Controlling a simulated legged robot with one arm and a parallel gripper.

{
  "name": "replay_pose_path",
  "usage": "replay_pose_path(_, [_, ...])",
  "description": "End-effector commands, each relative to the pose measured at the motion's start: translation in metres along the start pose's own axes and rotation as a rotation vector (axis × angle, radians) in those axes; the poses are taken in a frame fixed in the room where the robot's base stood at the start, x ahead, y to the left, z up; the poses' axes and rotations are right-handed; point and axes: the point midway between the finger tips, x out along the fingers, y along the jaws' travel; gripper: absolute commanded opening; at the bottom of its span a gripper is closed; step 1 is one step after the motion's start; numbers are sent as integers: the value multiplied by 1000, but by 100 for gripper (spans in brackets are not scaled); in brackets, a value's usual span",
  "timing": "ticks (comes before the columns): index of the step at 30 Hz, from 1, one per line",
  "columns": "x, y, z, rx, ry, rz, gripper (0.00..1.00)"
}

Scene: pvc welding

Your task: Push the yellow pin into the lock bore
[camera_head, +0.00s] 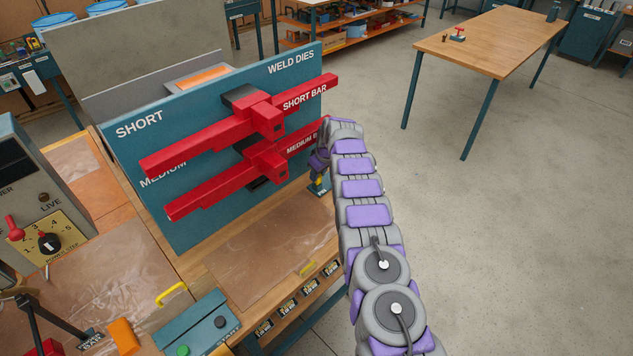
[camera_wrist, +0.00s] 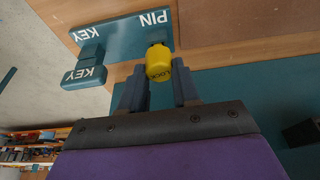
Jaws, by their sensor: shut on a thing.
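The yellow pin (camera_wrist: 158,62), marked with dark lettering, sits between the two fingers of my gripper (camera_wrist: 158,75) in the wrist view. My gripper is shut on it. In the head view my gripper (camera_head: 320,165) is low beside the right end of the teal die panel (camera_head: 215,215), mostly hidden by my arm. A teal holder (camera_wrist: 122,35) lettered PIN and KEY is close behind the pin in the wrist view. I cannot tell whether the pin touches it. A teal KEY block (camera_wrist: 85,72) is beside the holder. I cannot make out the lock bore.
The workbench (camera_head: 270,250) carries a teal button box (camera_head: 197,325). A wooden table (camera_head: 490,40) stands far right. Floor right of my arm is clear.

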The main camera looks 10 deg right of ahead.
Motion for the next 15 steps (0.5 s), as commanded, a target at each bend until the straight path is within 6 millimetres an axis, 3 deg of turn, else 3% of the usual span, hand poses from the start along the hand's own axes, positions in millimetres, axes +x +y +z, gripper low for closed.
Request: replay_pose_path(15, [-22,0,-7,-1,0,0,0])
